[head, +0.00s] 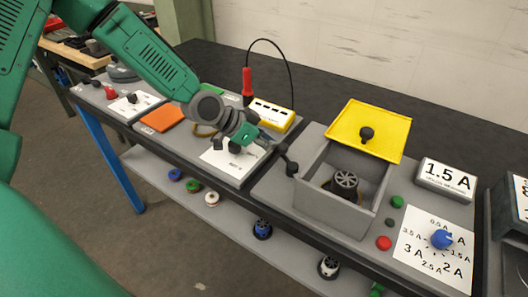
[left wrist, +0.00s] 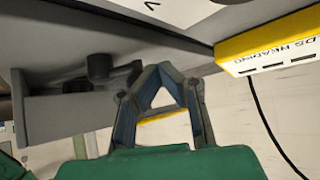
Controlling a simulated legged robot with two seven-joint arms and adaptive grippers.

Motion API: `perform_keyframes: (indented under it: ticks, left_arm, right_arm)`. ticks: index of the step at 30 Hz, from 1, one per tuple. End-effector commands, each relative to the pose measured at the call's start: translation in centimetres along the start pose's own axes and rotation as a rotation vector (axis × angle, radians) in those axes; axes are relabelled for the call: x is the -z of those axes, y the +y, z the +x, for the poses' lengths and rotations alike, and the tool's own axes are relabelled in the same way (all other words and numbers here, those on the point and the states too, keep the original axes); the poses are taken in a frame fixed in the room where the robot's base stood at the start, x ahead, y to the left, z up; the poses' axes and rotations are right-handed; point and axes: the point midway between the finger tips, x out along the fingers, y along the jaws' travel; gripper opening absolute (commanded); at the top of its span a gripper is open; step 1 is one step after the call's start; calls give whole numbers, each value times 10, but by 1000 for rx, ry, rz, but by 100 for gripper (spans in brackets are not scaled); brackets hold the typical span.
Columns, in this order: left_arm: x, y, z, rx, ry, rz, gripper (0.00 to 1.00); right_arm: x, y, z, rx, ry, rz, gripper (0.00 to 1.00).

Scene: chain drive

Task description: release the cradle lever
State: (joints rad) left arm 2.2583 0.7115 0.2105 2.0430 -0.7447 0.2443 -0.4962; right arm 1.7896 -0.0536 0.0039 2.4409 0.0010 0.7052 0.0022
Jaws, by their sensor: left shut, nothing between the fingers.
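A dark lever with a rounded knob (head: 292,168) sits at the left side of the grey open box (head: 333,218). In the left wrist view, a dark knob (left wrist: 99,66) stands out from the grey box wall (left wrist: 62,118), left of my fingers. My left gripper (head: 268,144) is shut and empty, just left of the lever in the head view. Its fingertips (left wrist: 157,75) meet in the left wrist view, with a gap between them and the knob. A dark spoked wheel (head: 345,182) sits inside the box. My right gripper is not in view.
The yellow lid (head: 385,128) with a black knob stands raised behind the box. A yellow meter (head: 271,114) with a red probe (head: 247,82) is behind my left gripper. A dial panel (head: 428,250) and buttons lie right of the box. The shelf below holds several small wheels.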

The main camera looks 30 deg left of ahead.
Motion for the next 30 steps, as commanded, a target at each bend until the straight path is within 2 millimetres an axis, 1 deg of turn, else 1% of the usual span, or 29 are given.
perform_keyframes:
  ticks: [1, 16, 30]
  left_arm:
    - [5, 14, 1, -30, 5, 12, 0]
    - [13, 9, 10, -34, 8, 12, 0]
    - [14, 7, 12, -36, 11, 11, 0]
  right_arm:
    - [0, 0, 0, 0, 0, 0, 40]
    - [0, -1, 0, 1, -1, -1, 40]
    - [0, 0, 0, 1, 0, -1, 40]
